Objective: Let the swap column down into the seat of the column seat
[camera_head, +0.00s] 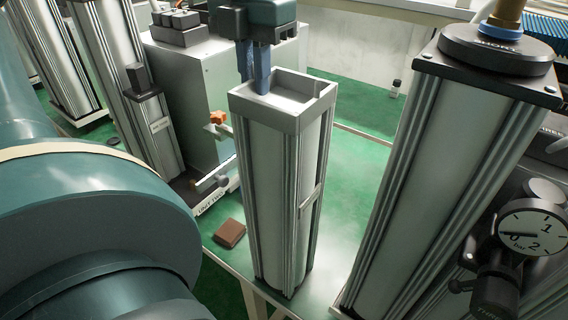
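The swap column (270,180) is a tall grey-white square column with ribbed metal corners and a hollow grey cap, upright in the middle of the head view. My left gripper (255,78) is above its back left corner, with blue fingers at the cap's rim. One finger reaches inside the cap and the other is partly hidden behind it, so the fingers appear shut on the rim. The column's foot is near the bench's front edge; I cannot tell whether it touches anything below. The column seat is not clearly visible. My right gripper is not in view.
A tall column with a black top (455,150) stands close on the right, with a pressure gauge (532,232) beside it. A brown block (230,233) lies left of the swap column's foot. Behind are an orange knob (218,117), a grey cabinet (190,75) and another column (135,95).

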